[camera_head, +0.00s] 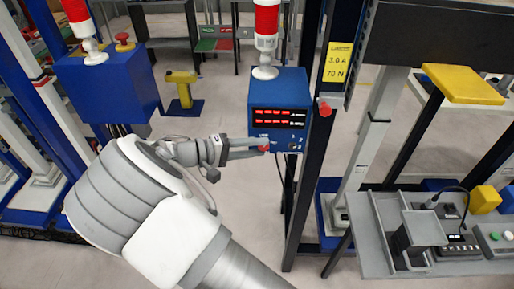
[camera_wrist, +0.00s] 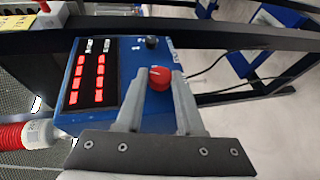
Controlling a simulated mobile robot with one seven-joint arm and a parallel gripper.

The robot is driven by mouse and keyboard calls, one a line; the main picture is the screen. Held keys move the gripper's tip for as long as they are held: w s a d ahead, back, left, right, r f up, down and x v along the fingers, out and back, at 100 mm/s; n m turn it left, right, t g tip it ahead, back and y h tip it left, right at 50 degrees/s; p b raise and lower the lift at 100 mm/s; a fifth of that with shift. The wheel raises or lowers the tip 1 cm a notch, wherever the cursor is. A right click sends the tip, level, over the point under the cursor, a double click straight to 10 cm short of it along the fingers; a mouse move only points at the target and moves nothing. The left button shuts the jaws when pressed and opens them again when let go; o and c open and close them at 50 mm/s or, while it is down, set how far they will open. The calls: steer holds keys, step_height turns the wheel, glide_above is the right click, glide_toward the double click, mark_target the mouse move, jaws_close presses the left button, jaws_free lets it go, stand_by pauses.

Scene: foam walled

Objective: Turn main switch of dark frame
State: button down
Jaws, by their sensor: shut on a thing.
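The dark frame (camera_head: 311,130) is a black upright post right of centre in the head view. A blue control box (camera_head: 277,91) with red digit displays is mounted on it. The main switch is a red round knob (camera_wrist: 160,77) with a white mark, on the box face. My gripper (camera_wrist: 158,85) is shut on the red knob, one finger on each side of it. In the head view my gripper (camera_head: 264,146) reaches the lower part of the box from the left, and the knob is partly hidden by the fingers.
A small black knob (camera_wrist: 152,42) sits beside the red one. A red and white beacon (camera_head: 266,38) stands on the box. A yellow label (camera_head: 338,62) and red button (camera_head: 325,108) are to the right. A grey bench (camera_head: 380,262) with devices stands lower right.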

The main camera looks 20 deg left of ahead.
steer(key=shift+f+n+t+h+b, duration=0.25)
steer(key=shift+n+t+h+b, duration=0.3)
steer(key=shift+h, duration=0.25)
steer(key=shift+f+n+t+h+b, duration=0.25)
steer(key=shift+t+h+b, duration=0.1)
steer(key=shift+t+h, duration=0.4)
steer(key=c, duration=0.5)
jaws_free()
steer(key=shift+r, duration=0.1)
steer(key=shift+s+a, duration=0.1)
steer(key=v, duration=0.8)
steer(key=b+v, duration=0.1)
steer(key=v, duration=0.8)
steer(key=shift+a+f+b, duration=0.1)
steer(key=shift+f+b, duration=0.1)
steer(key=shift+b, duration=0.1)
